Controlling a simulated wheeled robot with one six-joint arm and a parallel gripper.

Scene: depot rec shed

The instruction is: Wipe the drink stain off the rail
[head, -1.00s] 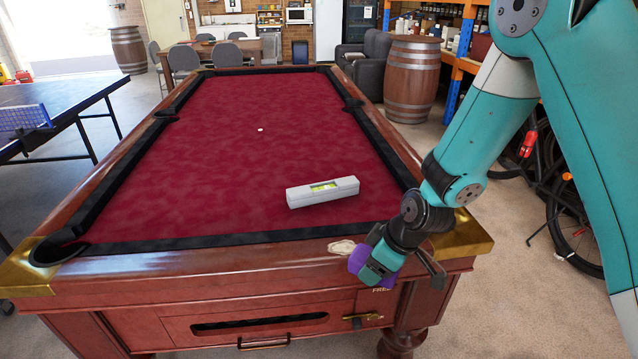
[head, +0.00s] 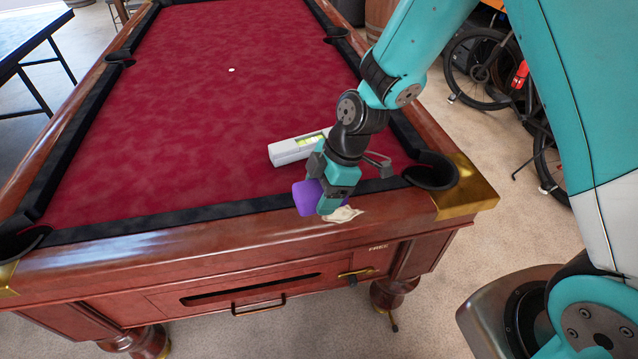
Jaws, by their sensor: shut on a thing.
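My gripper (head: 322,196) is shut on a purple sponge or cloth (head: 307,198) over the near wooden rail (head: 190,242) of the pool table. A pale, whitish stain (head: 345,214) shows on the rail just right of and below the gripper. The purple thing and the gripper cover part of it. I cannot tell whether the purple thing touches the rail or hovers just above it.
A black corner pocket (head: 432,172) and brass corner (head: 468,190) are to the right. A white ball (head: 231,70) lies further back. The rail to the left is clear.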

